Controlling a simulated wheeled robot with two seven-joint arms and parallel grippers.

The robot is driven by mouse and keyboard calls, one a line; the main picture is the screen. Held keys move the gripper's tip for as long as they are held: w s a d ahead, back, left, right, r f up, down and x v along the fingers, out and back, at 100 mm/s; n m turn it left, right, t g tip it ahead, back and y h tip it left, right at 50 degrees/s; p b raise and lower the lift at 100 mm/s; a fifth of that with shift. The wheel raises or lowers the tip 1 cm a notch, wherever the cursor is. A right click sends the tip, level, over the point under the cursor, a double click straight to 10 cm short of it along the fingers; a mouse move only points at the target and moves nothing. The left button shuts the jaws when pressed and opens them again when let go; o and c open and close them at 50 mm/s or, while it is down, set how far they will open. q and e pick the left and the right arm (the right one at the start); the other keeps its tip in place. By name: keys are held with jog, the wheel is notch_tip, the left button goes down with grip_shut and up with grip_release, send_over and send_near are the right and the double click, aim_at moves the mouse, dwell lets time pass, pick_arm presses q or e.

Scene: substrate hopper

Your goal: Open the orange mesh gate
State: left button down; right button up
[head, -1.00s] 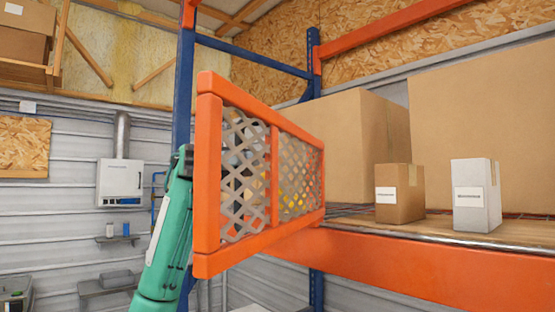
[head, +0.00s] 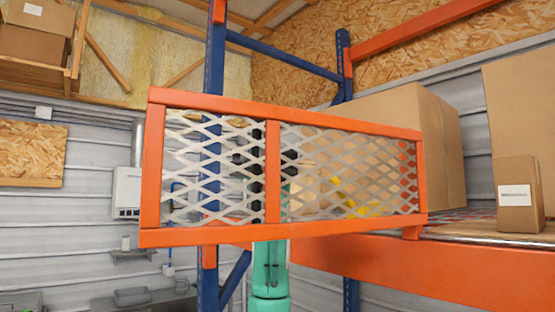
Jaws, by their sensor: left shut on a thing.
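The orange mesh gate (head: 273,125) is a long orange frame with a middle upright and pale diamond mesh. It stands across the centre of the head view, its broad face towards me. Its right end is at the orange shelf beam (head: 430,265), and its left end stands out past the blue post. My left gripper (head: 262,165) is behind the gate at its middle upright, with dark parts showing through the mesh on both sides. It is shut on the gate; the fingertips are partly hidden by the bar and mesh. My right gripper is not in view.
Blue rack posts (head: 214,60) stand behind the gate. On the shelf at right are large cardboard boxes (head: 440,150) and a small labelled box (head: 518,195). Something yellow shows behind the mesh. A white wall unit (head: 127,190) hangs at left.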

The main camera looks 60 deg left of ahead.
pick_arm(q)
jog(key=shift+a, duration=0.25)
jog(key=c, duration=1.5)
grip_release()
jog(key=shift+c, duration=0.2)
